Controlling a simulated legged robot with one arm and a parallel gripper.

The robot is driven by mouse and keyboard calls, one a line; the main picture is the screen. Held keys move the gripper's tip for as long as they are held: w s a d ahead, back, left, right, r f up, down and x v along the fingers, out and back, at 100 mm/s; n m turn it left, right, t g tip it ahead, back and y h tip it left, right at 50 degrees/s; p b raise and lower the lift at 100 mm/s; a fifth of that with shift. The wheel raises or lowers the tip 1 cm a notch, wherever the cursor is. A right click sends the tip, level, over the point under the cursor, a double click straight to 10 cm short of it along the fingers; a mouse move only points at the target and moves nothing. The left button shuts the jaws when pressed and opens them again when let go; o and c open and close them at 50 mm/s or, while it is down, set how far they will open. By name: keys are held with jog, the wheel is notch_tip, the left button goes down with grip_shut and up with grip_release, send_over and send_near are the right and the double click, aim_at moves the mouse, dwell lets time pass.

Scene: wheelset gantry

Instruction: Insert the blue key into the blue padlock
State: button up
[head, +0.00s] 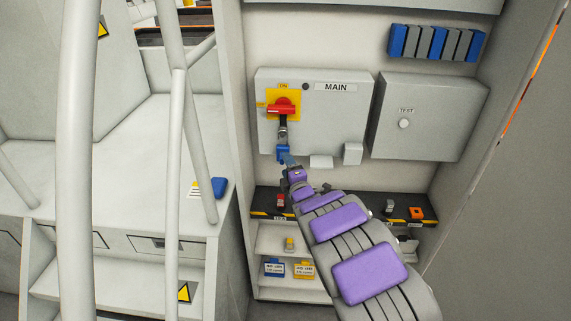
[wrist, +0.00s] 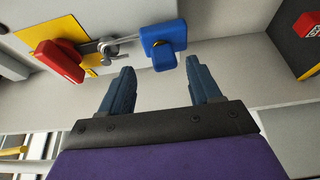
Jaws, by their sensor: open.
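The blue padlock (head: 283,152) hangs below the red switch handle on the MAIN box. In the wrist view the padlock (wrist: 163,34) hangs by its metal shackle from the hasp. A small darker blue piece with a brass-coloured edge, which looks like the head of the blue key (wrist: 164,57), sticks out of the padlock's near face. How deep it sits is hidden. My gripper (wrist: 160,76) is open, with its two blue fingers apart and nothing between them. The fingertips are just short of that piece, one to each side. In the head view my gripper (head: 289,163) is just below the padlock.
The red switch handle (head: 282,109) sits on a yellow plate on the MAIN box (head: 340,115). The TEST box (head: 430,115) stands to the right. A dark shelf below holds a red item (head: 281,201) and an orange item (head: 416,213). White rails (head: 176,150) stand at left.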

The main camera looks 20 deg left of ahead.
jog(key=p+v, duration=0.2)
jog(key=v, duration=1.3)
jog(key=shift+p, duration=0.3)
jog(key=shift+f, duration=0.1)
dwell(0.5)
jog(key=w+d+r+m+h, duration=0.2)
jog(key=d+m+h, duration=0.6)
jog(key=d, duration=0.6)
jog(key=s+d+m+g+h, duration=0.3)
jog(key=s+d+m+g, duration=0.2)
jog(key=s+d+m, duration=0.45)
jog(key=s+d+r+m+g, duration=0.2)
jog(key=s+g, duration=0.1)
jog(key=s, duration=0.8)
jog(key=s+d+r+m+g, duration=0.1)
jog(key=s+r+m+g, duration=0.1)
jog(key=s, duration=1)
jog(key=s+d+r+m+g, duration=0.2)
jog(key=s+m+g, duration=0.2)
jog(key=s, duration=0.7)
jog(key=shift+s+d+g, duration=0.15)
jog(key=shift+d+g, duration=0.15)
jog(key=shift+g, duration=0.8)
